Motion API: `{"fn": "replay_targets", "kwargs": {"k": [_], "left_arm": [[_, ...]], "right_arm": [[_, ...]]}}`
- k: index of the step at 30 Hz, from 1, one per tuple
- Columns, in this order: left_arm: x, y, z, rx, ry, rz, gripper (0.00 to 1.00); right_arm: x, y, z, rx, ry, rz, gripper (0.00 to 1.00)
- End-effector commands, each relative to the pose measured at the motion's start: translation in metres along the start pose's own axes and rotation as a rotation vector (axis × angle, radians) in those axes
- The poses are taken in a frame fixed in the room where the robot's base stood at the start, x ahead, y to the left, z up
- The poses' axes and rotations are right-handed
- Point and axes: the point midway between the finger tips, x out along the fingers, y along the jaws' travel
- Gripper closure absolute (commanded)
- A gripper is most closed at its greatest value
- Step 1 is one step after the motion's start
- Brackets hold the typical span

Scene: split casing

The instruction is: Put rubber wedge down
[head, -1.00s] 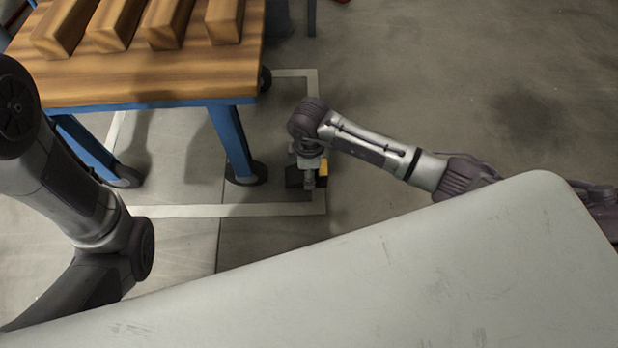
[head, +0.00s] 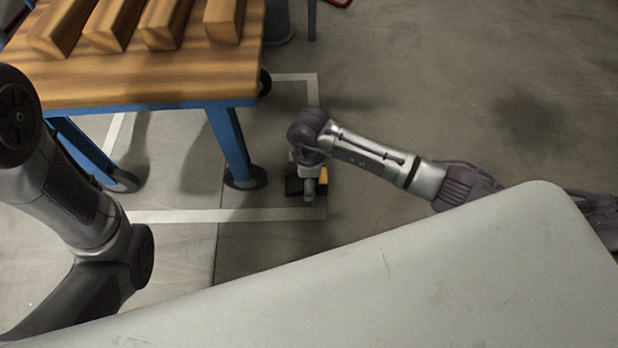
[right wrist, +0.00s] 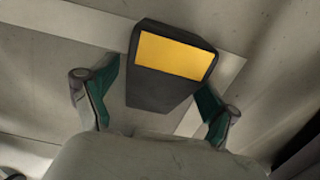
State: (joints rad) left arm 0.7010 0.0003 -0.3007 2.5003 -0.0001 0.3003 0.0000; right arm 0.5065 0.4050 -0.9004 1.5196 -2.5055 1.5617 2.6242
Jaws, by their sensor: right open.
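The rubber wedge is a black block with a yellow face. In the right wrist view the rubber wedge (right wrist: 160,90) lies on the floor over a pale painted line, between my right gripper's spread fingers. In the head view the wedge (head: 293,186) shows partly beneath my right wrist, next to a wheel of the blue-legged table. The right gripper's fingers are largely hidden there. My left arm is at the left; its gripper is out of the picture.
A wooden-topped table (head: 150,85) with blue legs and black wheels stands at the upper left, with several wooden blocks on top. A table wheel (head: 245,178) is close left of the wedge. The floor (head: 440,80) to the right is clear.

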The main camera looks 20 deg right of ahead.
Motion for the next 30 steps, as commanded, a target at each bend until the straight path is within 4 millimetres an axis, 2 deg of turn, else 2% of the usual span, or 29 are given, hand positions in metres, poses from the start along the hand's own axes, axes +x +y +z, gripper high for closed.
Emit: {"fn": "replay_targets", "kwargs": {"k": [8,15,20,24,30], "left_arm": [[0.026,-0.006,0.01,0.0,-0.002,0.0,0.58],[0.067,-0.014,0.024,0.001,-0.002,0.0,0.58],[0.088,-0.018,0.03,0.001,0.004,0.001,0.58],[0.089,-0.02,0.033,-0.001,-0.004,-0.004,0.58],[0.081,-0.02,0.038,-0.002,-0.027,-0.009,0.58]], "right_arm": [[-0.033,0.001,0.0,0.0,0.001,0.001,0.13],[-0.085,0.001,0.0,0.001,0.002,0.001,0.13],[-0.114,0.0,0.0,0.001,0.001,0.001,0.13],[-0.123,0.0,0.0,0.001,0.0,0.0,0.13],[-0.122,0.0,0.0,0.001,0.0,0.001,0.13]]}}
